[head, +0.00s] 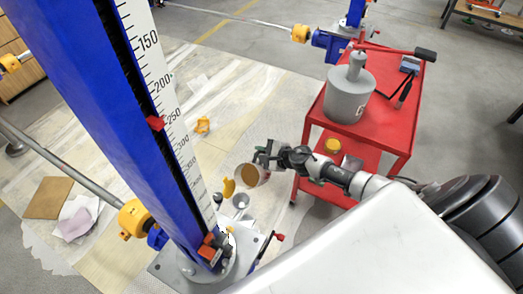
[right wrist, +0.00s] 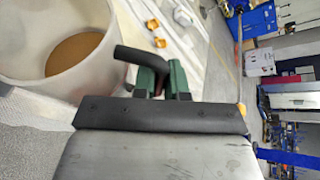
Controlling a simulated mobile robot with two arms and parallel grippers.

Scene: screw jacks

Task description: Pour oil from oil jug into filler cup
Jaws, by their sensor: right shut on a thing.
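The oil jug (head: 248,176) is whitish and open-topped, with brown oil inside. It is in the air beside the blue jack column, above its base, and its mouth faces the head camera. In the right wrist view its wide mouth (right wrist: 20,85) shows the oil (right wrist: 80,57) inside. My right gripper (head: 263,158) is shut on the jug's dark handle (right wrist: 138,58). A small grey cup (head: 240,201), apparently the filler cup, is just below the jug near the jack base. A yellow piece (head: 229,187) is beside the jug; I cannot tell what it is. My left gripper is not in view.
The blue jack column (head: 110,110) with a white scale stands close on the left. A red cart (head: 392,125) with a grey canister (head: 349,92) is on the right. A yellow item (head: 203,125), a brown board (head: 48,197) and cloths (head: 78,217) lie on the floor covering.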

